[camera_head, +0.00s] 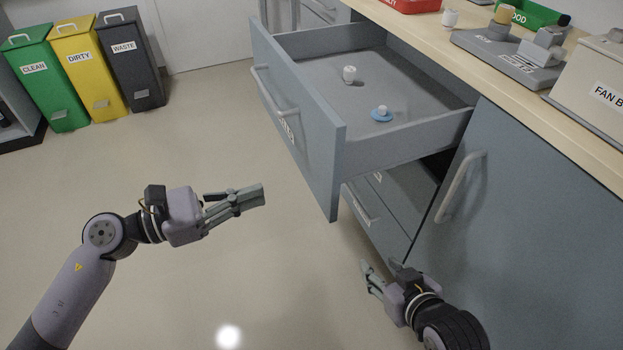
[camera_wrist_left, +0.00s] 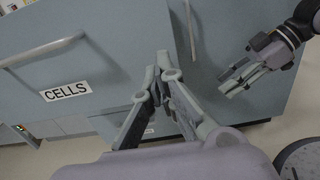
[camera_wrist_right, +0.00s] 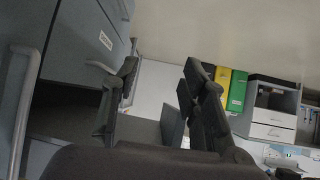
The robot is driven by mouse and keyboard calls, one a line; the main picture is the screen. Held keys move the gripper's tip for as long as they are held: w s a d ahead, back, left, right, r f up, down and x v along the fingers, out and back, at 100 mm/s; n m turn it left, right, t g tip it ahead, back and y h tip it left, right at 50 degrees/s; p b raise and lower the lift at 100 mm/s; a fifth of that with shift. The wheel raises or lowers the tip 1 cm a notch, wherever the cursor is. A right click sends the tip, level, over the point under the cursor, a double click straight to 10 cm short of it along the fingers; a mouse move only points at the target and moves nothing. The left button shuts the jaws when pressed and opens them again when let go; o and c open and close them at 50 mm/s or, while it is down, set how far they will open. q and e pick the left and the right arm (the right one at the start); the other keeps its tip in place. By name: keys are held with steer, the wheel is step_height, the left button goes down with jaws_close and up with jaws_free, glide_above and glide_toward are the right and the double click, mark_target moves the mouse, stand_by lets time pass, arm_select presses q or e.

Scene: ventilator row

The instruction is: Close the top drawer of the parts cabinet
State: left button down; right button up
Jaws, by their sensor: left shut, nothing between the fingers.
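The top drawer (camera_head: 325,150) of the grey-blue parts cabinet (camera_head: 540,190) stands pulled far out. Its front carries a bar handle (camera_head: 272,92) and a label, which reads CELLS in the left wrist view (camera_wrist_left: 90,70). My right gripper (camera_head: 370,274) is open and empty, low beside the lower drawers. Its spread fingers show in the right wrist view (camera_wrist_right: 165,100).
A lower drawer (camera_head: 365,205) and a cabinet door handle (camera_head: 460,188) lie beneath and right of the open drawer. The worktop (camera_head: 490,75) holds trays and a fan box (camera_head: 595,80). Green, yellow and dark bins (camera_head: 90,70) stand at back left. The floor at left is clear.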

mark_target(326, 172)
arm_select(q)
steer(key=x, duration=1)
steer(key=shift+x, duration=0.8)
arm_select(e)
steer(key=shift+s+d+f+g, duration=0.2)
steer(key=shift+s+f+g, duration=0.25)
steer(key=shift+s, duration=0.1)
steer(key=shift+s+d+f+g, duration=0.2)
steer(key=shift+s+f+g, duration=0.15)
steer(key=shift+s+f, duration=0.15)
steer(key=shift+r, duration=0.1)
